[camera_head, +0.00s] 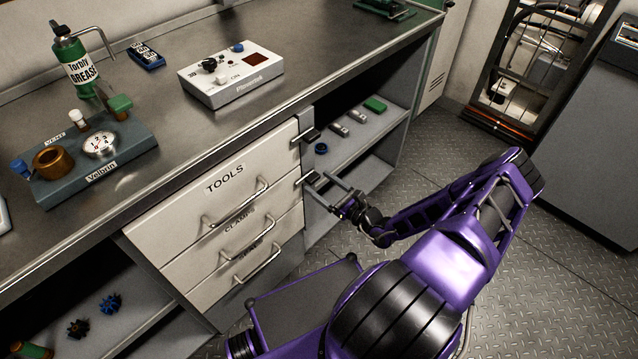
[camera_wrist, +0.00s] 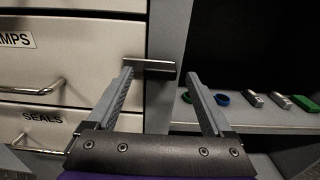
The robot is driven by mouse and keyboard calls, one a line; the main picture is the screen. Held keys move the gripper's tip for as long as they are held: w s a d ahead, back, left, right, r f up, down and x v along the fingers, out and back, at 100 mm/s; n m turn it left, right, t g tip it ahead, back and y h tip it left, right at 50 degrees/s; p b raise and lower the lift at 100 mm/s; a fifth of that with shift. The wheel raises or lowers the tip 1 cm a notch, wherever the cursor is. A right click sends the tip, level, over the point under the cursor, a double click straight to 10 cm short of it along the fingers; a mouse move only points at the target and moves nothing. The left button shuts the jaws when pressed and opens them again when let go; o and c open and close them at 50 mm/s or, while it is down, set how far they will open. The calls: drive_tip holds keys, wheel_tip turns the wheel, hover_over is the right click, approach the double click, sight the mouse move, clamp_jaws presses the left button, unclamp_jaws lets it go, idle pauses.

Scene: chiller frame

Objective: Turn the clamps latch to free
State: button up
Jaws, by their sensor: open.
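The clamps drawer (camera_head: 240,225) is the middle of the white drawers, with its label partly hidden by the handle above in the head view. Its latch, a short dark bar (camera_wrist: 150,66), lies across the seam between the drawer front and the grey post in the wrist view. The clamps latch also shows in the head view (camera_head: 305,179). My gripper (camera_wrist: 160,75) is open, its fingertips apart on the left and right, pointing at the latch. The latch appears between and just ahead of the tips; I cannot tell if they touch. The gripper also shows in the head view (camera_head: 328,183).
The tools drawer (camera_head: 227,177) above has its own dark latch (camera_head: 309,135). The seals drawer is below (camera_wrist: 40,135). To the right, an open shelf (camera_wrist: 260,115) holds small items. The workbench top (camera_head: 160,100) carries a grease bottle, a control box and a gauge block.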

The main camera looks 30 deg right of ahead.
drive_tip(key=shift+w+a, duration=0.2)
drive_tip(key=shift+w, duration=0.35)
clamp_jaws()
